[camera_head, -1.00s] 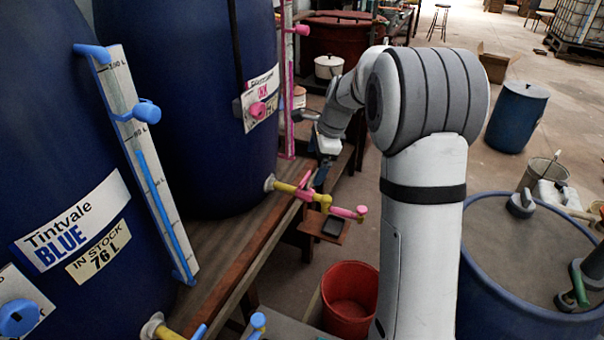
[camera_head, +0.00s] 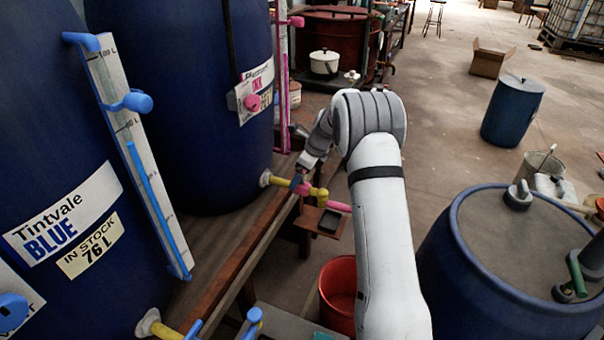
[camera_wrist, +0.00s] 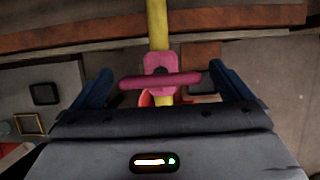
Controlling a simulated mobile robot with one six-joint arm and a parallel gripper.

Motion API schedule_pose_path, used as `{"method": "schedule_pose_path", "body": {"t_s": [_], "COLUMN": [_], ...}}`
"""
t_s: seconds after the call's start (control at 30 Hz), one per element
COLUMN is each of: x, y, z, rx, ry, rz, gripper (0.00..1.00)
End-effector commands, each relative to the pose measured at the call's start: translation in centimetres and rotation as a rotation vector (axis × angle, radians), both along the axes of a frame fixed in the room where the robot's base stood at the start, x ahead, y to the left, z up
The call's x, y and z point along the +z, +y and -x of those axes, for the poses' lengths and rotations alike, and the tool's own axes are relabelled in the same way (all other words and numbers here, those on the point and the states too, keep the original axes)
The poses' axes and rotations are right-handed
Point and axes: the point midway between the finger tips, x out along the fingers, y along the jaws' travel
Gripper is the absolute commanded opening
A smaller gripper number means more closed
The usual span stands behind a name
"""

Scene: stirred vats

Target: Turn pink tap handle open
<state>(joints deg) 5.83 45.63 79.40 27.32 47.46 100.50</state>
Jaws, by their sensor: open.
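The pink tap handle (camera_wrist: 190,80) is a short bar on a square pink hub, and in the wrist view it lies crosswise over the yellow pipe (camera_wrist: 157,25). My gripper (camera_wrist: 160,68) is open, with one blue finger on each side of the handle bar and a gap at both ends. In the head view the tap's yellow pipe (camera_head: 280,182) comes out of the far blue vat (camera_head: 190,110). The handle there is mostly hidden by my gripper. The pink spout (camera_head: 338,206) shows to the right.
A wooden bench edge (camera_head: 236,262) runs below the vats. A small shelf with a dark pad (camera_head: 330,221) sits under the spout. A red bucket (camera_head: 340,290) stands on the floor below. The near vat (camera_head: 70,170) has blue taps. A blue drum (camera_head: 440,245) stands right of my arm.

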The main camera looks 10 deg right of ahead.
Motion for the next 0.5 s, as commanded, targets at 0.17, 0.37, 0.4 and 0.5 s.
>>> {"method": "schedule_pose_path", "body": {"t_s": [0.17,0.37,0.4,0.5], "x": [-0.45,-0.43,-0.43,-0.43], "y": [0.15,0.12,0.11,0.1], "z": [-0.13,-0.12,-0.11,-0.1], "rx": [0.0,0.0,0.0,0.0], "ry": [-0.001,-0.001,-0.001,-0.001], "rz": [0.0,0.001,0.001,0.001], "gripper": [0.98,0.95,0.92,0.83]}}
